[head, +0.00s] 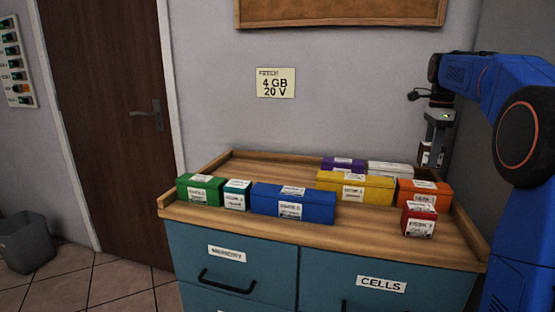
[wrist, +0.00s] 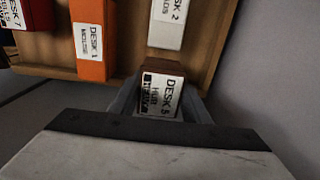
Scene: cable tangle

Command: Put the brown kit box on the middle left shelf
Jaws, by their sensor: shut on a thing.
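My gripper (head: 437,143) is raised at the right, near the back right corner of the bench top. It is shut on a small brown box (head: 437,158) with a white label. In the wrist view the brown box (wrist: 161,68) sits between the grey fingers, and its label reads "DESK 5" and "HUB". The box appears held above the level of the bench top, close to its edge. The middle left shelf is in neither view.
A wooden bench top (head: 350,231) with a raised rim carries several labelled boxes, including a blue one (head: 292,204), a yellow one (head: 355,187) and an orange one (wrist: 88,40). Teal drawers (head: 234,268) are below. A bin (head: 27,243) stands left, by a door (head: 105,110).

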